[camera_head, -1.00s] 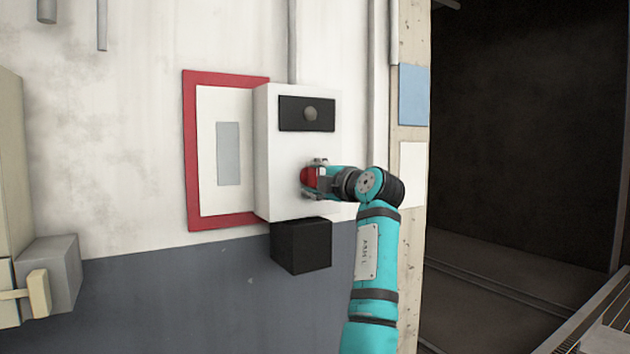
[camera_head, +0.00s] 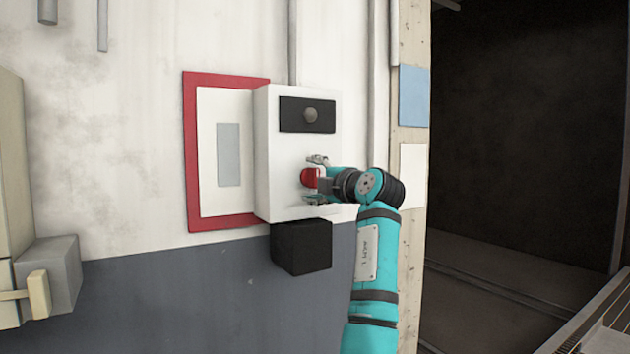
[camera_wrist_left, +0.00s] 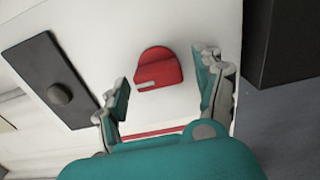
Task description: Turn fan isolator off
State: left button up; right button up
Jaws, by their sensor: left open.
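The white isolator box (camera_head: 285,150) is mounted on the wall, with a red knob (camera_head: 309,178) low on its front face. The red knob also shows in the left wrist view (camera_wrist_left: 160,66), with a small pale bar along one edge. My left gripper (camera_head: 317,180) is open in front of the knob, one finger above it and one below. In the left wrist view, my left gripper's fingers (camera_wrist_left: 165,90) stand on either side of the knob with clear gaps. My right gripper is in neither view.
A black panel with a round grey button (camera_head: 311,114) sits above the knob. A black box (camera_head: 302,247) hangs just under the isolator box. A red-framed white panel (camera_head: 207,150) is at left. A dark opening (camera_head: 530,120) lies to the right.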

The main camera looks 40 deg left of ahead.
pick_arm(q)
jog(key=v, duration=1.2)
dwell(0.3)
